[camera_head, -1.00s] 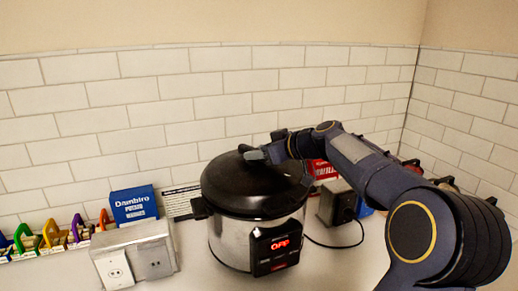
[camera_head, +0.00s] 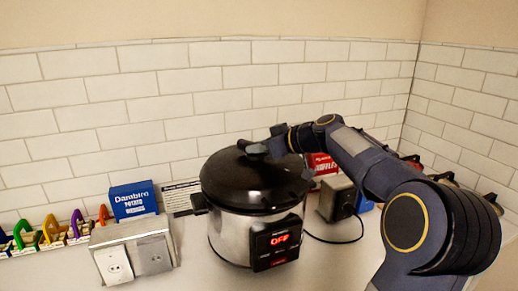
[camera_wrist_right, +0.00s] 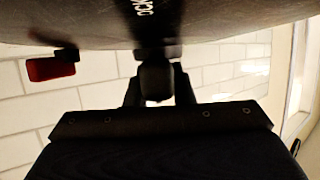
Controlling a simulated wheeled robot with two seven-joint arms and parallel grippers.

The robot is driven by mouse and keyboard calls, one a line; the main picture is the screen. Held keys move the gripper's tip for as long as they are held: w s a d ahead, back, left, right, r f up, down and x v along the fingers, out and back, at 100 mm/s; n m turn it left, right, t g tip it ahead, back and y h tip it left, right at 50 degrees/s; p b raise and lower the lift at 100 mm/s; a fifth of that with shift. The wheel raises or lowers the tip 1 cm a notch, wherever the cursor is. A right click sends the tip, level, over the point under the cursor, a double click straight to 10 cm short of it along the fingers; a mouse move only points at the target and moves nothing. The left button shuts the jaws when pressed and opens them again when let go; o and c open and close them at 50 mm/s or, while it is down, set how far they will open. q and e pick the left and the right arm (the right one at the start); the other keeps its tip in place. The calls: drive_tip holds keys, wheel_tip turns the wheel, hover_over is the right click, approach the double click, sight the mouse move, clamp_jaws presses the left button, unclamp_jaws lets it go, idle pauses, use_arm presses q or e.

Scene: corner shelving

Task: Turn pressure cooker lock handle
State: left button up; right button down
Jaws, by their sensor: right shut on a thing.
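The pressure cooker (camera_head: 228,236) stands upright on the counter, with a steel body, a black domed lid (camera_head: 250,185) and a red "OFF" display (camera_head: 280,239). My right gripper (camera_head: 262,148) is at the top of the lid, shut on the black lock handle (camera_head: 246,146). In the right wrist view the gripper (camera_wrist_right: 158,88) closes around a dark handle piece (camera_wrist_right: 156,80) below the lid's dark surface (camera_wrist_right: 200,22), which carries white lettering. The fingertips' exact contact is partly hidden. My left gripper is not in view.
A metal outlet box (camera_head: 133,252) and a blue Dambiro box (camera_head: 133,201) stand left of the cooker. A red box (camera_head: 323,168) and a grey outlet box (camera_head: 337,199) with a black cord stand right. Tiled walls (camera_head: 200,100) close off the back.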

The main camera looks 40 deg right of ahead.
drive_tip(key=shift+d+f+n+y+b, duration=0.1)
drive_tip(key=shift+f+n+y+b, duration=0.05)
drive_tip(key=shift+n+y+b, duration=0.4)
drive_tip(key=shift+w+n+g+y, duration=0.1)
drive_tip(key=shift+n+g+y, duration=0.2)
drive_tip(key=shift+n+y, duration=0.25)
drive_tip(key=shift+d+r+n+g+y, duration=0.2)
drive_tip(key=shift+n+g+y, duration=0.3)
drive_tip(key=shift+n+y, duration=0.3)
drive_tip(key=n+g+y+p, duration=0.1)
drive_tip(key=n+g+p, duration=0.1)
drive_tip(key=p, duration=0.1)
drive_tip(key=n+g+y+p, duration=0.2)
drive_tip(key=p, duration=0.2)
drive_tip(key=n+g+y+p, duration=0.2)
drive_tip(key=p, duration=0.2)
drive_tip(key=shift+w+d+r+n, duration=0.15)
drive_tip(key=shift+w+r+n, duration=0.1)
drive_tip(key=shift+w+n, duration=0.1)
drive_tip(key=shift+f+n+g+y+p, duration=0.3)
drive_tip(key=shift+n+g+p, duration=0.25)
drive_tip(key=shift+p, duration=0.4)
drive_tip(key=c, duration=1.2)
unclamp_jaws()
drive_tip(key=shift+c, duration=0.2)
drive_tip(key=shift+r, duration=0.1)
